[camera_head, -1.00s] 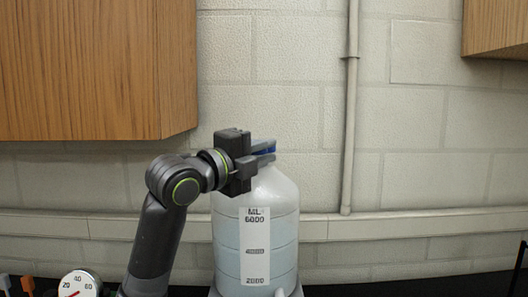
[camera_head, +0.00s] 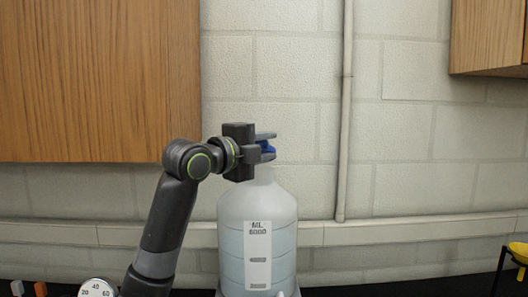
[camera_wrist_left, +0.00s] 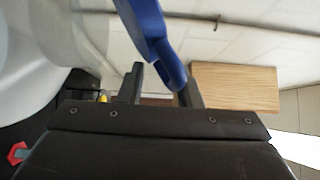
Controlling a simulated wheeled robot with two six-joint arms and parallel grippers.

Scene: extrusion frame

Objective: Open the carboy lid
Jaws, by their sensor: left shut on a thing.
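The carboy (camera_head: 258,205) is a large translucent white bottle with a volume label, upright below my left gripper in the head view. Its pale side also fills the upper left of the left wrist view (camera_wrist_left: 30,60). My left gripper (camera_head: 265,144) is shut on the blue lid (camera_head: 267,154) at the level of the carboy's top. In the left wrist view the blue lid (camera_wrist_left: 150,30) passes between the two fingers (camera_wrist_left: 165,80). The lid appears raised above the neck, but the fingers partly hide the gap. My right gripper is not in view.
A wooden cabinet (camera_head: 95,80) hangs at the upper left, and another (camera_head: 490,35) at the upper right. A dial gauge (camera_head: 97,289) stands at the lower left. A yellow item (camera_head: 519,250) with a black leg stands at the right edge. A pipe (camera_head: 343,130) runs up the wall.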

